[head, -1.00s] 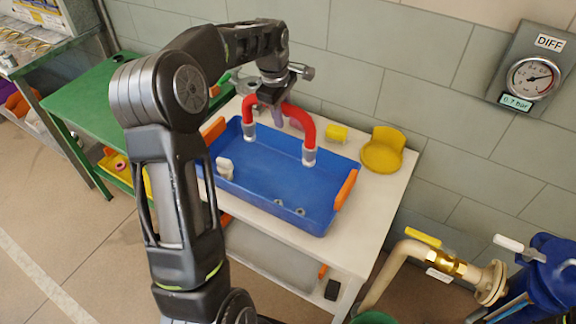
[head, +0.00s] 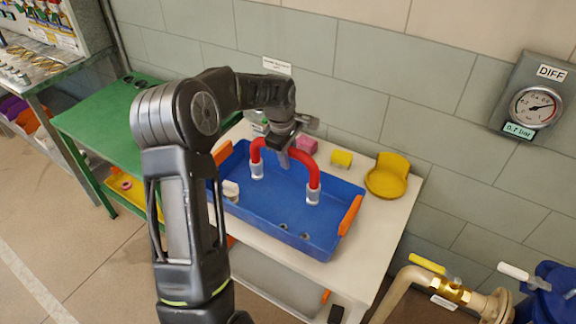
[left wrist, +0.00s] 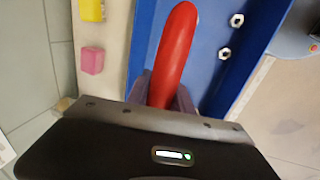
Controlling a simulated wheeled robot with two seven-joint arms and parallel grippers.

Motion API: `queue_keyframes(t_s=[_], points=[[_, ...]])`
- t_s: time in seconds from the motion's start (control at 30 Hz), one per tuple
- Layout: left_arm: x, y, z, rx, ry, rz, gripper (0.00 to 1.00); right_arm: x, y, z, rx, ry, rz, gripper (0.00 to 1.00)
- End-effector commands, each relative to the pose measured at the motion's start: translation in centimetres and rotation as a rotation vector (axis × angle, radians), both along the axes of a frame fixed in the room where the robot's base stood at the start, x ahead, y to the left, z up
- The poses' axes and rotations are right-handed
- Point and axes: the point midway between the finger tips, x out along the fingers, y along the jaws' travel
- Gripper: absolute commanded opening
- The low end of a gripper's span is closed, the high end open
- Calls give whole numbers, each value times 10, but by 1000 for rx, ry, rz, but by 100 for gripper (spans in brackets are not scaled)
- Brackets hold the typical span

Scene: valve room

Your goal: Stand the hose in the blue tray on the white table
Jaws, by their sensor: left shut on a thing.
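The red hose (head: 302,158) is bent into an arch with a grey-white fitting at each end, both ends pointing down. My left gripper (head: 283,152) is shut on the hose near the top of its arch. The blue tray (head: 262,214) with orange handles lies on the white table (head: 372,232). The hose ends are over or in the tray; I cannot tell whether they touch its floor. In the left wrist view the hose (left wrist: 176,45) runs out from between the jaws, above the tray (left wrist: 215,62). My right gripper is not in view.
A white fitting (head: 230,190) and several small nuts lie in the tray. Behind it on the table are a pink block (head: 306,144), a yellow block (head: 341,158) and a yellow holder (head: 388,178). A green table (head: 108,128) stands left, pipework (head: 440,284) at right.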

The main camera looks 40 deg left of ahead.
Motion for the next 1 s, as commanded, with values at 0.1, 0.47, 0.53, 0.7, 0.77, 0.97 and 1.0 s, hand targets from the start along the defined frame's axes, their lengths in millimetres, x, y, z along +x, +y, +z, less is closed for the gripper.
queue_keyframes(t_s=[0.1, 0.47, 0.53, 0.7, 0.77, 0.97, 1.0], points=[[1, 0, 1, 1, -2, 0, 0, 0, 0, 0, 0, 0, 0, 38], [0, 0, -34, 0, 0, -1, 0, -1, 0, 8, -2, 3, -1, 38], [0, 0, -36, 1, -1, -1, 0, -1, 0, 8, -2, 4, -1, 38], [1, 0, -36, 1, -2, -1, 0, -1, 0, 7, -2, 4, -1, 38], [0, 0, -37, 1, -2, -1, 0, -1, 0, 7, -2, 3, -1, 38], [0, 0, -40, 0, 0, -1, 35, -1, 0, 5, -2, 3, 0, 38], [0, 0, -40, 0, 0, -1, 38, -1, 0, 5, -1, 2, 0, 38]])
